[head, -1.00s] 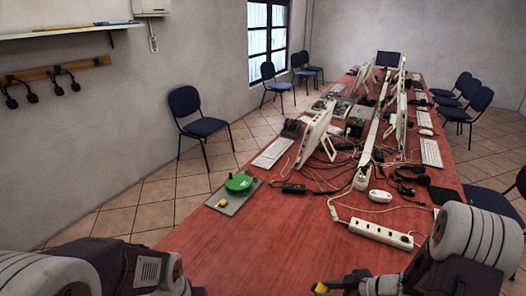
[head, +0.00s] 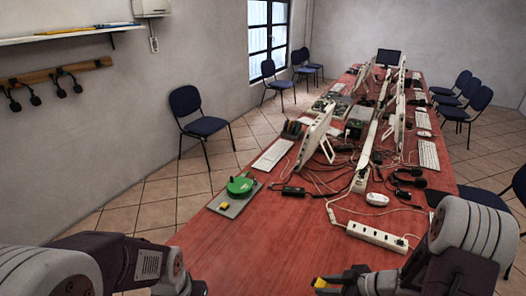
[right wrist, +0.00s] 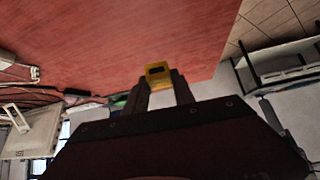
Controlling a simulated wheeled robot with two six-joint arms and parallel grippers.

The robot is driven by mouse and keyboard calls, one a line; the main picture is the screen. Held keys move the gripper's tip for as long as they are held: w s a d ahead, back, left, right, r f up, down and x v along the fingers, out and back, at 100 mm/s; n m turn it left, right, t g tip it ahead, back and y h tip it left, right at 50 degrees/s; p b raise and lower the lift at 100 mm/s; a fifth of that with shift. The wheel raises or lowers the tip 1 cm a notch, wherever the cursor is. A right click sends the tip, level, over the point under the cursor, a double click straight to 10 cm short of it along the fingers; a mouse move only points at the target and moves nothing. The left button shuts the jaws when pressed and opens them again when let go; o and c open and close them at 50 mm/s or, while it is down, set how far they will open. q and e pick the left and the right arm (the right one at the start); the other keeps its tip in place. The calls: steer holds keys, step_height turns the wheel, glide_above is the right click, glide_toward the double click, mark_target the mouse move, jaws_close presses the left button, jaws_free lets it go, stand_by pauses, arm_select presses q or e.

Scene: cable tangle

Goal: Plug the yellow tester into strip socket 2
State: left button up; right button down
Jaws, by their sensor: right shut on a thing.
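My right gripper (head: 326,283) is shut on the yellow tester (head: 319,284) at the bottom of the head view, over the near part of the red table. The tester also shows in the right wrist view (right wrist: 158,73), between the fingertips of my right gripper (right wrist: 160,86), with a dark mark on its face. The white power strip (head: 377,236) lies on the table beyond the right gripper, apart from the tester. Its sockets are too small to tell apart. My left arm shows at the lower left, but its fingers are out of frame.
A green reel (head: 240,186) and a yellow block (head: 224,206) sit on a grey board (head: 232,210) at the table's left edge. A white mouse (head: 377,199), cables, a black adapter (head: 293,191) and monitors lie beyond the strip. The near table is clear.

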steer(key=shift+r+p, duration=1.55)
steer(key=shift+r, duration=0.1)
steer(key=shift+f, duration=0.1)
